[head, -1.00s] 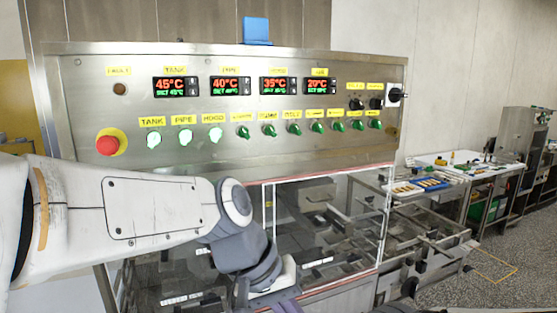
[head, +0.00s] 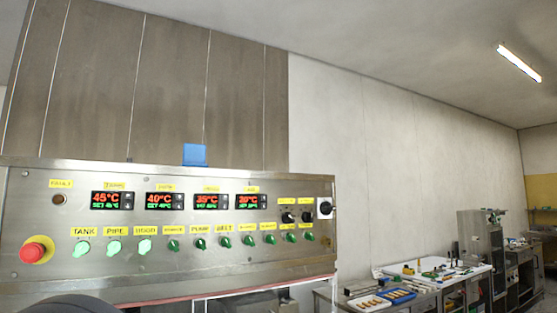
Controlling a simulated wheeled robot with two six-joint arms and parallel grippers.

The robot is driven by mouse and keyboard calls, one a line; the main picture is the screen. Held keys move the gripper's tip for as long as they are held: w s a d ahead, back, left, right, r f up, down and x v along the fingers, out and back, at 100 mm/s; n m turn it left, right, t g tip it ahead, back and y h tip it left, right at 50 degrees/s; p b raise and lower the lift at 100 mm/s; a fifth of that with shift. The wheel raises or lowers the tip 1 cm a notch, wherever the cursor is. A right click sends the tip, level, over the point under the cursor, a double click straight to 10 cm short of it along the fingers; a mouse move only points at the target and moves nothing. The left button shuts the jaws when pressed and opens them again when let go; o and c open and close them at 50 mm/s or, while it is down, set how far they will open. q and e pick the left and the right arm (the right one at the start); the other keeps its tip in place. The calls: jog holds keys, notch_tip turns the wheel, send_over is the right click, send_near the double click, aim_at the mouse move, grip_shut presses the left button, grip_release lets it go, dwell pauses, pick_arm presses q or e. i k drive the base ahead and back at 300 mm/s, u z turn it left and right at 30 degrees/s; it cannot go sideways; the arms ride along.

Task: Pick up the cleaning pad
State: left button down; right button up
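Neither of my grippers is in the head view. Only a dark rounded part of my arm shows at the bottom left edge, well below the blue pad. Nothing is touching the pad.
The panel carries a red emergency button (head: 37,250), lit displays (head: 112,201) and a row of green knobs (head: 226,242). A white worktable (head: 440,270) with a blue tray (head: 397,296) stands at the right. The space above the panel is clear.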

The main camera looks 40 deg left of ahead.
aim_at(193, 155)
jog(key=z, duration=0.85)
jog(key=i, duration=1.7)
jog(key=u, duration=2.75)
